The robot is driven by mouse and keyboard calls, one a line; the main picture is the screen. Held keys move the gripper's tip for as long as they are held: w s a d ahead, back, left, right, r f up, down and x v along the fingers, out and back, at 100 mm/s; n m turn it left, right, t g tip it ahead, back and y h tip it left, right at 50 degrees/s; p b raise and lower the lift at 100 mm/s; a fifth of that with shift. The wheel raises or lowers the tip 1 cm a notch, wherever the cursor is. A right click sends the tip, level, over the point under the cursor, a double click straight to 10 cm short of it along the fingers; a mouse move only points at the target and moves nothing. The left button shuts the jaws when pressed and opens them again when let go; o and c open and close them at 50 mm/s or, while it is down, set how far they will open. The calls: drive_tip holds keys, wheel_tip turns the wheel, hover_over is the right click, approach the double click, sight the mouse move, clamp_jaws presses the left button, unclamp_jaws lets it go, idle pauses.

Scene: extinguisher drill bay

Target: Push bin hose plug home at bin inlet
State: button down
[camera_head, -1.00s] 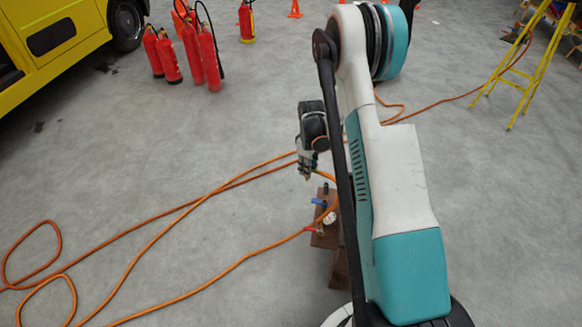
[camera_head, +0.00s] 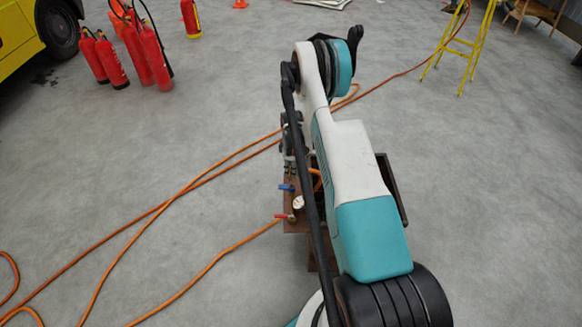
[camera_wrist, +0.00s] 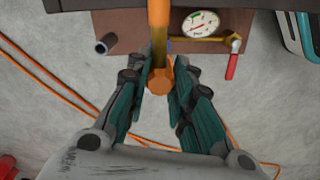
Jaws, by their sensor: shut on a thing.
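In the wrist view my gripper (camera_wrist: 159,92) has its teal fingers closed on the orange hose plug (camera_wrist: 160,79). An orange length of hose (camera_wrist: 158,14) runs from the plug to the top edge. I cannot tell whether the plug is seated in the inlet. The dark brown bin (camera_head: 392,190) is mostly hidden behind my arm.
The panel carries a white gauge (camera_wrist: 200,23), a red-handled valve (camera_wrist: 232,64) and a dark pipe stub (camera_wrist: 106,43). Orange hoses (camera_head: 190,187) cross the floor at left. Open grey floor lies between.

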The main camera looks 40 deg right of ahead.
sight(292, 179)
drive_tip(key=shift+f, duration=1.2)
drive_tip(key=shift+f, duration=2.25)
idle(1.2)
drive_tip(key=c, duration=1.3)
unclamp_jaws()
drive_tip(key=shift+c, duration=0.2)
